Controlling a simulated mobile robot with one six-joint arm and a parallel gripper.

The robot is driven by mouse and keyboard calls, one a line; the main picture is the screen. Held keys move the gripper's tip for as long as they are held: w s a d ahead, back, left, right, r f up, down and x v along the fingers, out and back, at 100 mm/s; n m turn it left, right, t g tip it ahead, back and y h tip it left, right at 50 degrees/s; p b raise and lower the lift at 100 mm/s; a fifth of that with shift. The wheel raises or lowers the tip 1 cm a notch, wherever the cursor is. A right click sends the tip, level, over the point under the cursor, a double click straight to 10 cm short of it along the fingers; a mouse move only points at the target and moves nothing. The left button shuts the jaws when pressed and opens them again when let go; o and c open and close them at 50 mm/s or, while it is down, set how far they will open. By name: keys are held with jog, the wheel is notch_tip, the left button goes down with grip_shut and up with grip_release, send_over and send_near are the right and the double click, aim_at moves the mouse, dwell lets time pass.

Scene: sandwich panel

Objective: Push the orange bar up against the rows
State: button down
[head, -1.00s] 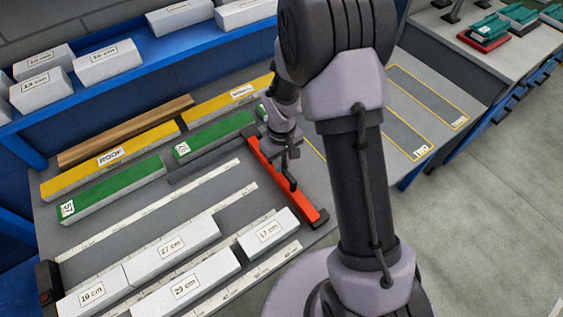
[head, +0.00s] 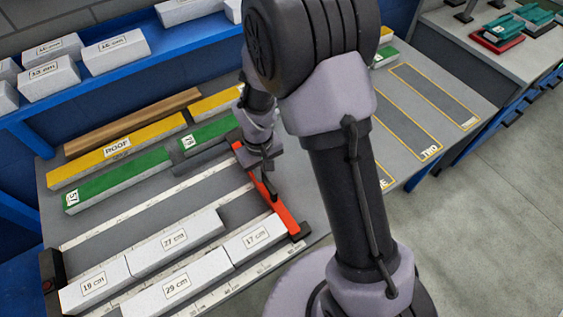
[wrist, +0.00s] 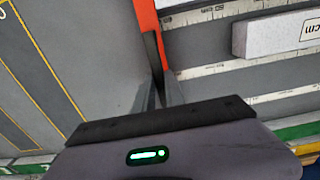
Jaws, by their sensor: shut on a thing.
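The orange bar (head: 286,217) lies across the right ends of the measuring strips, with dark end pieces. It also shows in the wrist view (wrist: 147,16). My gripper (head: 268,182) is over the bar's middle, shut on it; the fingers (wrist: 158,85) hide part of it. The 17 cm block (head: 255,238) has its right end at or very near the bar's near end; I cannot tell if they touch. The 27 cm block (head: 174,241) ends well short of the bar. The 19 cm block (head: 94,287) and 29 cm block (head: 178,288) lie farther left.
Green blocks (head: 120,182) and yellow blocks (head: 120,150) lie behind the strips, with a wooden strip (head: 135,122) at the back. A dark stop (head: 53,277) stands at the left. White blocks sit on a blue shelf (head: 130,75). Outlined zones (head: 435,95) are right.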

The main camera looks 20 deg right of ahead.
jog(key=s+a, duration=0.2)
jog(key=a, duration=0.5)
jog(key=s+a+b, duration=0.1)
jog(key=s+a, duration=0.1)
jog(key=a, duration=0.5)
jog(key=shift+s, duration=0.25)
jog(key=c, duration=1.8)
grip_release()
jog(key=o, duration=0.4)
jog(key=shift+s+a, duration=0.1)
jog(key=shift+a, duration=0.15)
jog(key=shift+d, duration=0.1)
jog(key=shift+r, duration=0.1)
notch_tip(320, 180, up, 17)
jog(key=p, duration=0.5)
jog(key=shift+r+p, duration=0.15)
jog(key=shift+p, duration=0.25)
